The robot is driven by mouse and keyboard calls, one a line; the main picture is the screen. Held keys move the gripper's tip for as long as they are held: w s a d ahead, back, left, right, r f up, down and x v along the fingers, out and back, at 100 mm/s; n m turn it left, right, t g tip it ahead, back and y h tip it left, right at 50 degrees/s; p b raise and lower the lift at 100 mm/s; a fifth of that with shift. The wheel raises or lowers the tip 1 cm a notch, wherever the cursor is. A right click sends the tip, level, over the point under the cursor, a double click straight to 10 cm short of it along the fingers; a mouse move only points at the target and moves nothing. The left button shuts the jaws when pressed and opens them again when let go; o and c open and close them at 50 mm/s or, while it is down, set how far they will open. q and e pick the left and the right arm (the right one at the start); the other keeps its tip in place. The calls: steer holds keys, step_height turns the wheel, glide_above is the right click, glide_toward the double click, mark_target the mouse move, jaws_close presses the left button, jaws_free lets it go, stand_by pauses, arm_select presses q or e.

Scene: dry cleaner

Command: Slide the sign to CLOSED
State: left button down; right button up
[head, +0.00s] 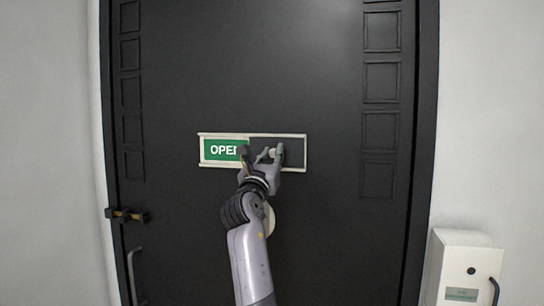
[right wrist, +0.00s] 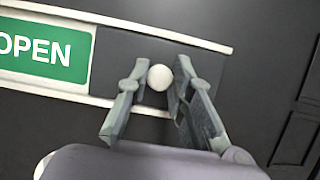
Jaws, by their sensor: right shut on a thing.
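The sliding sign (head: 301,137) is a pale frame across the middle of a dark door. Its green OPEN panel (head: 219,150) shows at the left, and a dark slider cover fills the right part. The OPEN panel also shows in the right wrist view (right wrist: 40,52). A round white knob (right wrist: 160,77) stands on the dark cover. My right gripper (head: 265,153) is at the sign, its two fingers on either side of the knob and shut on it. My left gripper is not in view.
The dark door (head: 310,70) has raised square panels along both sides. A white box (head: 464,262) stands at the lower right. The door face around the sign is clear.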

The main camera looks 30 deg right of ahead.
jaws_close()
